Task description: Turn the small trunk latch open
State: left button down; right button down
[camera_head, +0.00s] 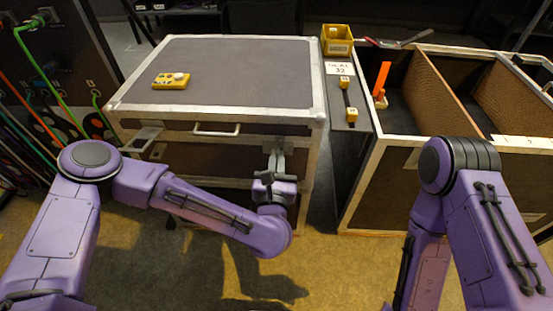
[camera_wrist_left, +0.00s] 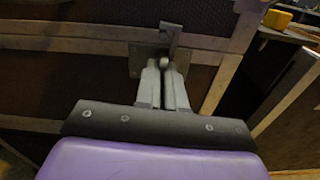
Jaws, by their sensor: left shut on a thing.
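The small trunk (camera_head: 222,75) has a grey lid and metal edges; its front faces me. Its small metal latch (camera_wrist_left: 171,38) sits on the trunk's front near the right corner, with a plate and an upright bar in the left wrist view. My left gripper (camera_head: 275,166) reaches the latch from the front. In the left wrist view its two grey fingers (camera_wrist_left: 164,72) are close together on the latch's small turning piece, which they mostly hide. My right arm is at the right of the head view, but its gripper is out of the picture.
A yellow device (camera_head: 170,81) lies on the trunk lid. A large open case (camera_head: 408,143) with compartments stands to the right, past a narrow gap. A yellow bin (camera_head: 337,40) stands at the back. A panel with cables (camera_head: 60,80) is at the left.

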pick_arm(q)
jog(key=m+p, duration=0.1)
jog(key=m, duration=0.3)
jog(key=m+p, duration=0.1)
jog(key=m, duration=0.3)
jog(key=m+p, duration=0.2)
jog(key=m, duration=0.3)
jog(key=shift+w+d+r, duration=0.1)
jog(key=shift+w+d, duration=0.05)
jog(key=shift+d, duration=0.1)
jog(key=shift+m+p, duration=0.55)
jog(key=shift+m, duration=1.35)
jog(key=c, duration=1.3)
grip_release()
jog(key=shift+o, duration=0.3)
jog(key=shift+f, duration=0.3)
jog(key=s, duration=1)
jog(key=shift+s+a, duration=0.15)
jog(key=shift+s, duration=0.15)
